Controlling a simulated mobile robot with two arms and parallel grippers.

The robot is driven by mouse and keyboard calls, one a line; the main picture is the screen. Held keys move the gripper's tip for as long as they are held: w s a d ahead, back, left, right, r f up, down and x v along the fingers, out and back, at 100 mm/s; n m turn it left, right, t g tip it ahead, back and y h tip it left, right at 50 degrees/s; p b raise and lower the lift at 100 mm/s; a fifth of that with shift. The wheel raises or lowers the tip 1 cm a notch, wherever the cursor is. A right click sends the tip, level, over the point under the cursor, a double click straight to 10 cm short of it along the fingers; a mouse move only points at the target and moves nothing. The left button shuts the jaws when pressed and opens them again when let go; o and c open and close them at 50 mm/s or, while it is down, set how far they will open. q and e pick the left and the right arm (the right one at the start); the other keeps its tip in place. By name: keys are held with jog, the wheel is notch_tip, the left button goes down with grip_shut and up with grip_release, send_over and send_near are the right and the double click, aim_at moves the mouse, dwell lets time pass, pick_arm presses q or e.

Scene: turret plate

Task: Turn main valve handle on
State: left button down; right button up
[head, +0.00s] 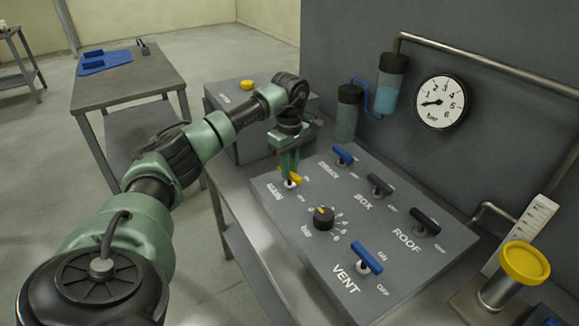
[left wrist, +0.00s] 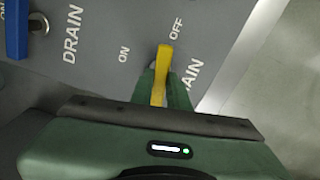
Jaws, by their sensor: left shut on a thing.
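The yellow main valve handle (head: 296,179) is on the sloped grey panel (head: 275,185), at its near left corner by the MAIN label. My left gripper (head: 290,172) points down over it, shut on it. In the left wrist view the yellow handle (left wrist: 163,66) stands out from between the fingers (left wrist: 166,92). Its free end points up the picture, closer to the OFF mark than to the ON mark. The fingers hide its lower part. My right gripper is not in view.
The panel also has a blue drain handle (head: 343,154), black box (head: 379,184) and roof (head: 425,221) handles, a blue vent handle (head: 366,257) and a black bar knob (head: 323,218). A round gauge (head: 441,102) hangs behind. A yellow-capped post (head: 525,264) stands at right.

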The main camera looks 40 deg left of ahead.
pick_arm(q)
jog(key=n, duration=0.3)
jog(key=shift+r+n+p, duration=0.1)
jog(key=shift+n+p, duration=0.3)
jog(key=n, duration=0.4)
jog(key=shift+p, duration=0.4)
jog(key=n, duration=0.4)
jog(key=shift+n+p, duration=0.35)
jog(key=shift+n, duration=1.45)
jog(key=c, duration=1.4)
grip_release()
jog(key=shift+o, duration=0.2)
